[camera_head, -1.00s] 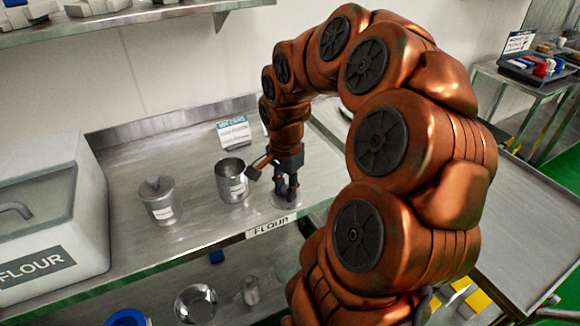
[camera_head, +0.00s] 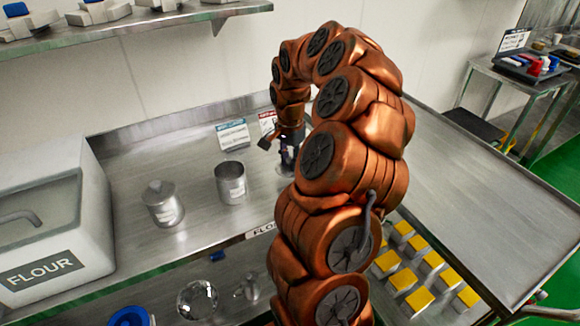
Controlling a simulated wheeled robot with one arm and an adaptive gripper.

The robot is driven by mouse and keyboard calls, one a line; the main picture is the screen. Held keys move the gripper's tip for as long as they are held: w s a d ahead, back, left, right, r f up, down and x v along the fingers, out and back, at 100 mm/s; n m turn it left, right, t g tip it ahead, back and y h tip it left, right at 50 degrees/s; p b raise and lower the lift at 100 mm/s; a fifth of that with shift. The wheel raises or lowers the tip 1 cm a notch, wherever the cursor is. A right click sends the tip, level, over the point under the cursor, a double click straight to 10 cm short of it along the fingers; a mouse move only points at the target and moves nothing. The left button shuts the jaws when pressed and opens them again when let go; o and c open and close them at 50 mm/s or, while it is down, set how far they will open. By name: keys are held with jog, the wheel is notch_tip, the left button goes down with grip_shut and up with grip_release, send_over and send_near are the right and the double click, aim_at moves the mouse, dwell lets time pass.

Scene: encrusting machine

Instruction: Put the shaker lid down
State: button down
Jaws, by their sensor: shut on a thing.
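The shaker lid (camera_head: 283,172) shows as a small pale metal disc under my gripper, mostly hidden behind my arm. My gripper (camera_head: 287,160) points down over the steel table (camera_head: 200,223), right of the open shaker, and is shut on the lid. Whether the lid touches the tabletop is hard to tell. The open metal shaker (camera_head: 231,184) stands upright without a lid, apart from my gripper.
A lidded metal canister (camera_head: 163,205) stands left of the shaker, and a white flour bin (camera_head: 50,220) stands further left. Small signs (camera_head: 233,134) stand behind. My arm covers the table's front right. Yellow blocks (camera_head: 418,300) lie below, right of my arm.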

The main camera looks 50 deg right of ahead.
jog(key=shift+f+p, duration=0.75)
jog(key=shift+f, duration=1)
jog(key=shift+f, duration=0.2)
jog(key=c, duration=0.9)
grip_release()
jog(key=shift+c, duration=0.2)
jog(key=shift+r, duration=0.15)
